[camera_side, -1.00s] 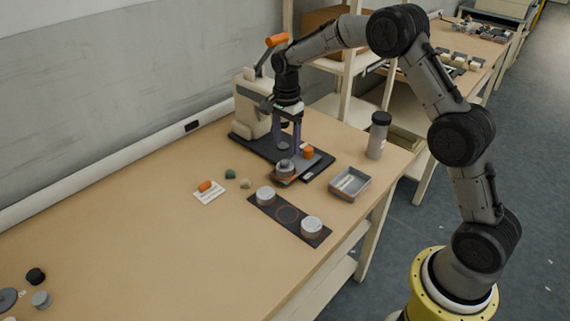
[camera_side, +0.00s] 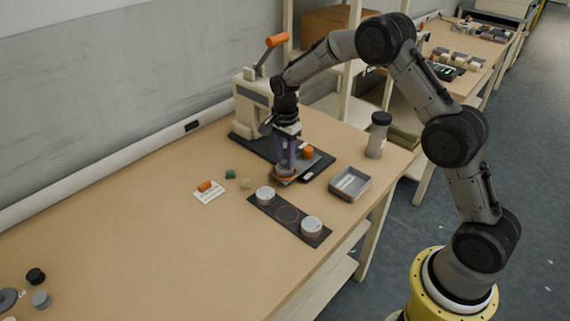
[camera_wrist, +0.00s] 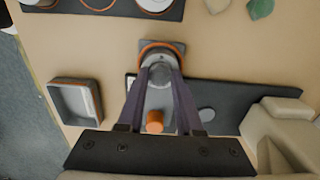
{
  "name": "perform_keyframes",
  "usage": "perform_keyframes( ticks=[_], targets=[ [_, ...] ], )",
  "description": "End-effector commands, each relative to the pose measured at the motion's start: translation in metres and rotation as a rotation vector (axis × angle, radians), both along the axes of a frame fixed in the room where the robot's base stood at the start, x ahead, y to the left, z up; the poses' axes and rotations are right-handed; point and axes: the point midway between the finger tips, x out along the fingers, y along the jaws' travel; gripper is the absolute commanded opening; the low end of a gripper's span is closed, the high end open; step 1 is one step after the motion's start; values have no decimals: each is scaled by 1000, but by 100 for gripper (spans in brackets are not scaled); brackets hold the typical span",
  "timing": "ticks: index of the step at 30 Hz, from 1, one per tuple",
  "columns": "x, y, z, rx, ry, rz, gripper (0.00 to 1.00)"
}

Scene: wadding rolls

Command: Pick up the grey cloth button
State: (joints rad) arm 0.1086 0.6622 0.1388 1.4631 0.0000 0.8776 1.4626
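A round grey piece (camera_wrist: 161,75), which looks like the grey cloth button, sits in an orange-ringed holder (camera_wrist: 163,45) at the near end of the black press base. My gripper (camera_wrist: 162,72) is low over it, one finger on each side. In the side view my gripper (camera_side: 286,170) reaches down to the same holder and mostly hides the piece. The fingers stand apart with the piece between them; I cannot tell whether they press on it.
The press (camera_side: 251,103) with its orange lever stands behind my gripper. An orange knob (camera_side: 308,152) is close on the right. A grey tray (camera_side: 350,184) and a dark strip with grey pucks (camera_side: 265,195) lie nearby. The table's left middle is clear.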

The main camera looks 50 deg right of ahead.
Motion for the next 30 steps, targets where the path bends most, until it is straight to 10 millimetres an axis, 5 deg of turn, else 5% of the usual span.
perform_keyframes(
  ticks=[17, 22, 30],
  targets=[
    [1, 0, 12, 0, -3, 0, 7],
    [-1, 0, 36, 0, -4, 0, 7],
    [-50, 5, 94, -1, -6, 0, 7]
  ],
)
